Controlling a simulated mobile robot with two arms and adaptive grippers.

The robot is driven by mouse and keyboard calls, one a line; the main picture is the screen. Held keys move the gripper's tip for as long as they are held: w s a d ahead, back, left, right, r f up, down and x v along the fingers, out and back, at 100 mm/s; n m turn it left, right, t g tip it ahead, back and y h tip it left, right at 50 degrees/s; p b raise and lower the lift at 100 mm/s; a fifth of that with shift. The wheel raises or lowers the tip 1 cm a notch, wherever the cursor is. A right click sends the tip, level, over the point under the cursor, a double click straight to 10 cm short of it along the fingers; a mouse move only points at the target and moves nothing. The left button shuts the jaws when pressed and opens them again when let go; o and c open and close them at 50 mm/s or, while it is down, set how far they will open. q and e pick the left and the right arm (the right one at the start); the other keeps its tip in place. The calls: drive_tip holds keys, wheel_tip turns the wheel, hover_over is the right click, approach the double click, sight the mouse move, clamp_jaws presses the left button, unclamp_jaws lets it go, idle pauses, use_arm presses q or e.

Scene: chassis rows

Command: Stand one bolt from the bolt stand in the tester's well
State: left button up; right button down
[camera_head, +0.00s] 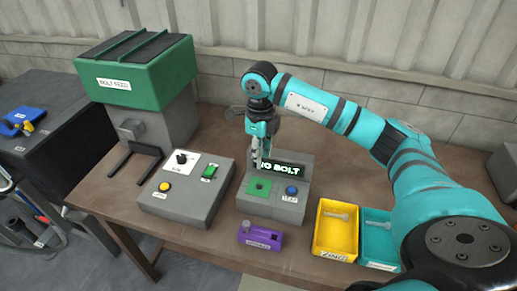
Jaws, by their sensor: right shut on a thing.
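The tester (268,208) is a grey box on the table with a green square (258,188) on its top, a blue button (291,190) and a dark display partly hidden by my gripper, with the words "NO BOLT" partly readable. My right gripper (261,160) points down above the tester, over the green square and in front of the display. It is shut on a small grey bolt, mostly hidden by the fingers. The purple bolt stand (262,238) is in front of the tester, with a grey bolt head at its left end. My left gripper is out of view.
A yellow bin (321,239) and a teal bin (364,247), each with a bolt, stand right of the stand. A grey control box (172,206) with a yellow button is on the left. The green-topped bolt feeder (135,75) stands behind it.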

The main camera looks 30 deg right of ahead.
wheel_tip(320, 180, down, 4)
drive_tip(key=shift+d+r+b, duration=0.1)
drive_tip(key=shift+d+b, duration=0.05)
drive_tip(key=shift+b, duration=0.95)
wheel_tip(320, 180, down, 3)
drive_tip(key=shift+r+b, duration=0.1)
drive_tip(key=shift+b, duration=1)
use_arm(q)
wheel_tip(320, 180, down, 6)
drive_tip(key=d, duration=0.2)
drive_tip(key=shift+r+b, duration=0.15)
drive_tip(key=shift+b, duration=0.25)
use_arm(e)
drive_tip(key=shift+f, duration=0.6)
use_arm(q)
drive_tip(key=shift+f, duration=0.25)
use_arm(e)
drive_tip(key=shift+f, duration=0.15)
drive_tip(key=shift+f+b, duration=1.8)
drive_tip(key=shift+f, duration=0.2)
drive_tip(key=c, duration=1.2)
unclamp_jaws()
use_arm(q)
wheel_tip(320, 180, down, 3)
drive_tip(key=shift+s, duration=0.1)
